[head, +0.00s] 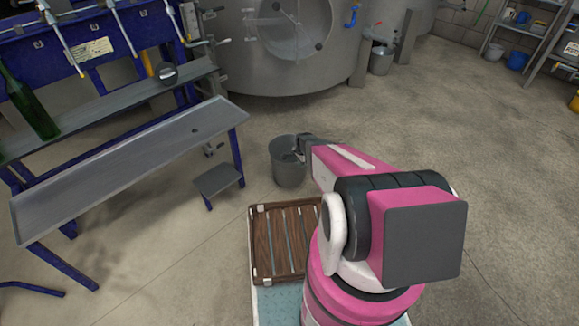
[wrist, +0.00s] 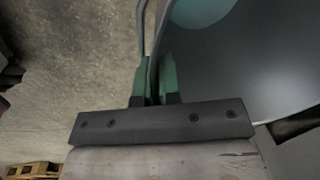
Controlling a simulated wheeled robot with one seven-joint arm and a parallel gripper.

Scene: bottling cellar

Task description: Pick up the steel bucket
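The steel bucket (head: 288,172) is grey and upright, left of my forearm and beside the small grey step. It appears to be at floor level; I cannot tell if it is raised. My gripper (head: 300,147) is at its upper rim, and the fingers are hard to make out in the head view. In the wrist view the two green fingers of my gripper (wrist: 153,82) are close together on either side of the bucket's thin rim. The bucket's wall (wrist: 225,70) fills the right side there. A thin wire, probably the handle, runs above the left finger.
A wooden crate (head: 276,248) lies below the bucket in the picture. A small grey step (head: 217,179) and blue-legged bench (head: 130,165) stand left. A large steel tank (head: 290,75) is behind; another bucket (head: 381,62) stands by it. The floor on the right is open.

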